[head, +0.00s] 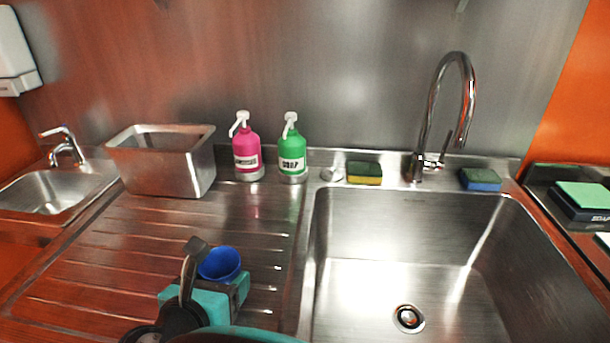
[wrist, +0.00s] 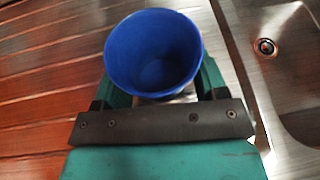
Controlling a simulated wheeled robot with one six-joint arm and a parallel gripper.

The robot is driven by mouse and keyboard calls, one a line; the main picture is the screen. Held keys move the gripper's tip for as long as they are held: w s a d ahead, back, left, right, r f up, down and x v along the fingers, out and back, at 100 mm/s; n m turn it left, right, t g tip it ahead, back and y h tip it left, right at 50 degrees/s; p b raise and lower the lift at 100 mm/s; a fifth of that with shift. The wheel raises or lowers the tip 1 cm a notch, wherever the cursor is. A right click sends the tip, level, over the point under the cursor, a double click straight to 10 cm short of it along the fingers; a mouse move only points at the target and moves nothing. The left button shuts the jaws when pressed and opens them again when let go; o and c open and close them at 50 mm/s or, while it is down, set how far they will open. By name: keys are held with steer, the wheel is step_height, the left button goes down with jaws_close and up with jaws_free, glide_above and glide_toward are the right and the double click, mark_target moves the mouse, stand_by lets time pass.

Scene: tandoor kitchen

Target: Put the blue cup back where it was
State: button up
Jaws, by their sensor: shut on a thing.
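The blue cup (head: 221,264) is upright, with its open mouth facing up, over the ribbed drainboard (head: 120,240) left of the large sink. My gripper (head: 210,290) is shut on the cup, with its teal and dark parts around it. In the wrist view the cup (wrist: 155,50) sits between the two fingers of my gripper (wrist: 155,92) and looks empty. The cup's lower part is hidden by the gripper, so I cannot tell whether its base touches the drainboard.
A large sink (head: 420,270) with a tall tap (head: 465,110) lies to the right. A metal bin (head: 165,175), a pink bottle (head: 246,155) and a green soap bottle (head: 292,155) stand at the back. Sponges (head: 364,174) (head: 480,180) lie on the back ledge. The drainboard's middle is clear.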

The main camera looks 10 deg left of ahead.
steer(key=shift+f+b, duration=0.3)
steer(key=shift+f, duration=0.55)
steer(key=shift+r, duration=0.15)
steer(key=o, duration=1)
